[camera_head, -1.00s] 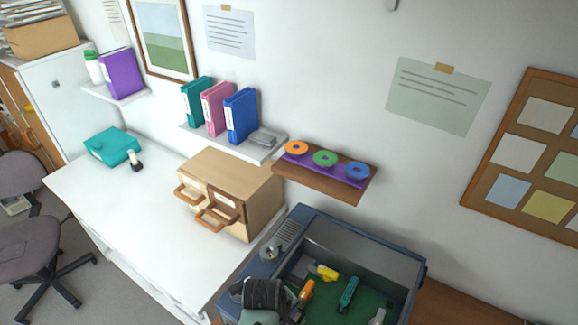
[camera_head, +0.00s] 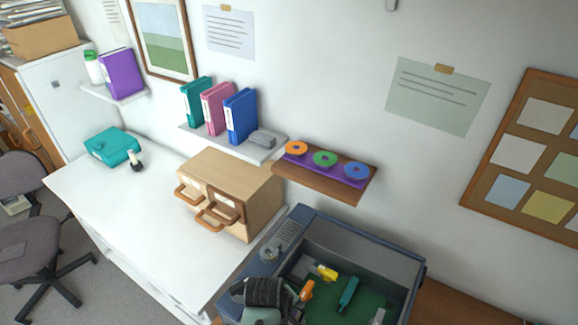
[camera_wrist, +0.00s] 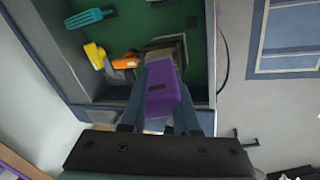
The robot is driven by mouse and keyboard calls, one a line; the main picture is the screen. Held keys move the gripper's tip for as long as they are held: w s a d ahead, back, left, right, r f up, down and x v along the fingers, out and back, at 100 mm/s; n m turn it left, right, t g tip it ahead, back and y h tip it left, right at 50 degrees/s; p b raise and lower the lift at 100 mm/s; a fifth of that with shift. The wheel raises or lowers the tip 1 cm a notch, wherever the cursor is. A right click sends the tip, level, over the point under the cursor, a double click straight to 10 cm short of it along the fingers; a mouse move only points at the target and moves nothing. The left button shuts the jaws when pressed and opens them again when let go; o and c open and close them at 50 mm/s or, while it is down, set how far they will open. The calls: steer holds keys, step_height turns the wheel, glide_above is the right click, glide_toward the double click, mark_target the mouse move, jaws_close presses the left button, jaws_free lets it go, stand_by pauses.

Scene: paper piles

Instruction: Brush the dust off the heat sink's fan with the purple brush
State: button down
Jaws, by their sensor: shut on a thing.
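My gripper (camera_wrist: 166,112) is shut on the purple brush (camera_wrist: 161,88), whose purple handle lies between the fingers in the wrist view. The brush points away from my gripper, over the green floor of a dark blue open box. A grey-brown, layered block (camera_wrist: 167,48) shows at the brush's far end; I cannot tell whether it is the heat sink or bristles, or whether the brush touches it. No fan or dust can be made out. In the head view my dark wrist (camera_head: 265,293) is over the box's front left, and the brush is hidden.
The blue box (camera_head: 412,272) holds a yellow piece (camera_head: 327,273), an orange piece (camera_head: 306,291), a teal piece (camera_head: 348,291) and a grey piece (camera_head: 377,317). Its walls stand around my gripper. Left are a wooden drawer unit (camera_head: 246,180) and a mostly clear white desk (camera_head: 110,200).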

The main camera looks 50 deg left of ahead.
steer(key=shift+s+d, duration=0.2)
steer(key=shift+s, duration=0.45)
steer(key=shift+w+a+b, duration=0.15)
steer(key=shift+w+b, duration=0.05)
steer(key=shift+w, duration=0.4)
steer(key=shift+w+a+b, duration=0.15)
steer(key=shift+w+b, duration=0.05)
steer(key=shift+w, duration=0.4)
steer(key=shift+s+d+p, duration=0.15)
steer(key=shift+s+p, duration=0.45)
steer(key=shift+s+a+b, duration=0.1)
steer(key=shift+a+b, duration=0.45)
steer(key=shift+a, duration=0.85)
